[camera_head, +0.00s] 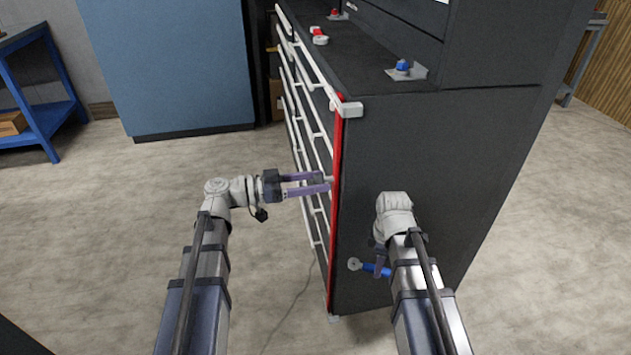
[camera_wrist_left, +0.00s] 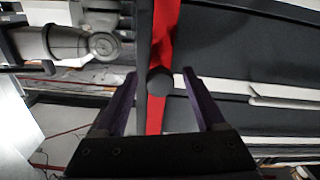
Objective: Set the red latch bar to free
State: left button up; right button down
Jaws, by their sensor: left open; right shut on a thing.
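The red latch bar (camera_head: 336,215) runs upright along the front edge of the dark cabinet. It also shows in the left wrist view (camera_wrist_left: 165,30), with a dark round knob (camera_wrist_left: 160,82) on it. My left gripper (camera_head: 328,184) reaches the bar at mid-height from the left. Its purple fingers are open, one on each side of the knob, with visible space between them and it. My right gripper (camera_head: 379,264) is low in front of the cabinet's end panel, shut on a blue handle (camera_head: 372,268) with a grey round end. My right arm partly hides this grip.
The dark cabinet (camera_head: 420,150) has several white-railed drawers (camera_head: 310,120) on its left face. A white bracket (camera_head: 350,109) caps the bar's top. A blue knob (camera_head: 402,66) and red knobs (camera_head: 319,36) sit on the cabinet top. Open floor (camera_head: 110,220) lies left.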

pick_arm(q)
jog(key=shift+d, duration=0.15)
grip_shut()
dwell(0.6)
dwell(0.9)
